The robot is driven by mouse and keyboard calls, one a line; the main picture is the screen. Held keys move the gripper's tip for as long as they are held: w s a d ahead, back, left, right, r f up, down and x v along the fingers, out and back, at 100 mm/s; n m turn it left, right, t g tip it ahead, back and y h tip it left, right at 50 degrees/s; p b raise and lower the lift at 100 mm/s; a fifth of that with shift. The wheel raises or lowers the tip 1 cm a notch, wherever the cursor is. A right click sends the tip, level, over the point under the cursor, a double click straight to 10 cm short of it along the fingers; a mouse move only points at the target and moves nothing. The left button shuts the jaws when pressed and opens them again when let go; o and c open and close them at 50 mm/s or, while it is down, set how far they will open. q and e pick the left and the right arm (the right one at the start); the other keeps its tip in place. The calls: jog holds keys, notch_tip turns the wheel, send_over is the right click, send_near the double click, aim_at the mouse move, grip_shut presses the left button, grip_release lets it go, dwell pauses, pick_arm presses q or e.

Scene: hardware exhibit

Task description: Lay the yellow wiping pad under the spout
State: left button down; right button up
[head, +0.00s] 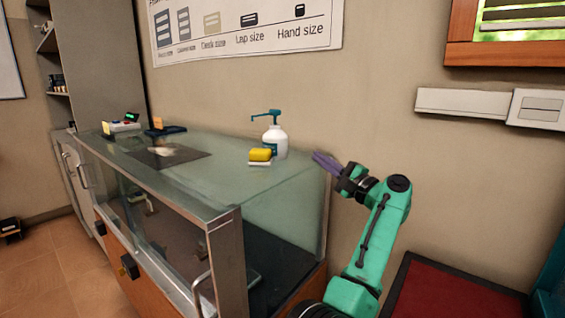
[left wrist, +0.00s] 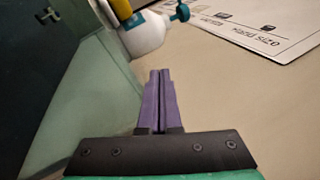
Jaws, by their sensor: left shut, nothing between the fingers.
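The yellow wiping pad (head: 260,154) is a small block resting on a white piece on the glass counter top. A white pump bottle (head: 275,142) stands upright close behind it, and its teal spout (head: 259,116) points left. I cannot tell whether the pad lies directly below the spout. My left gripper (head: 325,162), with purple fingers, is shut and empty, to the right of the bottle near the counter's right end. In the left wrist view the shut fingers (left wrist: 160,98) are below the bottle (left wrist: 146,34); the pad (left wrist: 121,9) is partly cut off at the top edge.
The glass display counter (head: 215,188) has a dark mat (head: 190,157) and small items toward its left end. A wall with a size chart (head: 245,28) rises behind. The glass top between mat and pad is clear. A red-topped surface (head: 450,292) is at lower right.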

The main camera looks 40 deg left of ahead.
pick_arm(q)
jog(key=s+d+n+g+h, duration=0.2)
jog(key=n+g, duration=0.1)
jog(key=n, duration=0.2)
jog(key=p, duration=0.2)
send_near(272, 156)
jog(key=shift+h, duration=0.3)
jog(key=w+a, duration=0.2)
jog(key=w+a+r, duration=0.1)
jog(key=a, duration=0.2)
jog(key=shift+w, duration=0.4)
jog(key=shift+s+a+f, duration=0.1)
jog(key=shift+s, duration=0.5)
jog(key=shift+s+a+f, duration=0.1)
jog(key=shift+s+a, duration=0.05)
jog(key=shift+s, duration=0.5)
jog(key=shift+s+a, duration=0.25)
jog(key=shift+s, duration=0.4)
